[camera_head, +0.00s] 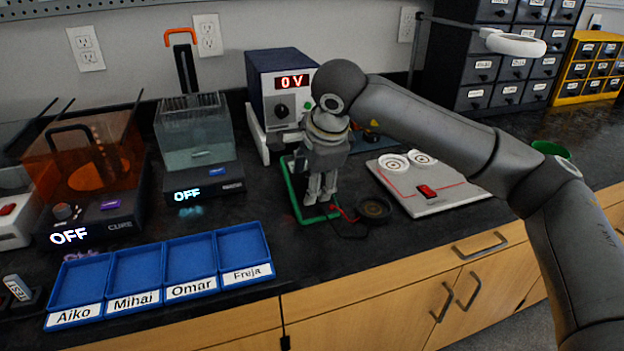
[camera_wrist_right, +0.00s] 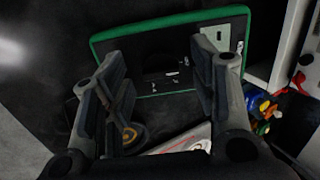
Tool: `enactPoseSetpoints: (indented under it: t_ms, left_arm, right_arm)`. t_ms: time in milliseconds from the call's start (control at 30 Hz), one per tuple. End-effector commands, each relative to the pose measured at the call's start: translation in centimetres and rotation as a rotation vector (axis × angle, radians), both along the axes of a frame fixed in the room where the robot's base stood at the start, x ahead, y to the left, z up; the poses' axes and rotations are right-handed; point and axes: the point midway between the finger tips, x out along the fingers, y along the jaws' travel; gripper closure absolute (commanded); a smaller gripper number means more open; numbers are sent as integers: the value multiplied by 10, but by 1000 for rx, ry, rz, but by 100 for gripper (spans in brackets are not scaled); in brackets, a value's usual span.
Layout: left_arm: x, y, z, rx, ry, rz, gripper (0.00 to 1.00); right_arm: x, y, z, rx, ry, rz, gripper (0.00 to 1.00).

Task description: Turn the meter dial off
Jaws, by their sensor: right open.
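A dark blue box (camera_head: 285,68) with a red "0 V" display (camera_head: 292,82) stands against the wall in the head view. A black round dial (camera_head: 282,111) is on its pale front. I cannot tell whether this box is the meter. My right gripper (camera_head: 320,198) points down in front of it, apart from the dial, over a green-edged black board (camera_head: 291,190). In the right wrist view the gripper (camera_wrist_right: 160,75) is open, with nothing held between its fingers. The green-edged board (camera_wrist_right: 130,42) shows beyond the fingers. My left gripper is not in view.
A grey board (camera_head: 440,197) with a red switch (camera_head: 427,191) lies right of my gripper. A round black part (camera_head: 374,208) with wires lies nearby. Left are a clear tank (camera_head: 193,135), an orange curing box (camera_head: 85,155) and blue trays (camera_head: 190,262). The front right counter is clear.

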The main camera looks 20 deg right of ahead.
Motion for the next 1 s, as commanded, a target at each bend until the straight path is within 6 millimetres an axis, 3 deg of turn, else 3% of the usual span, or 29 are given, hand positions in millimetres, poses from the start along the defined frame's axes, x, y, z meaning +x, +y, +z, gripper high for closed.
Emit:
enactPoseSetpoints:
  t_ms: [500,700,1000]
  left_arm:
    - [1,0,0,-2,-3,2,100]
    - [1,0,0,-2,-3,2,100]
    - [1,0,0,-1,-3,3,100]
  right_arm:
    - [-39,-4,90,-1,-4,0,46]
    - [-45,-5,102,-1,-1,0,46]
    - [-46,-5,103,-1,-1,0,46]
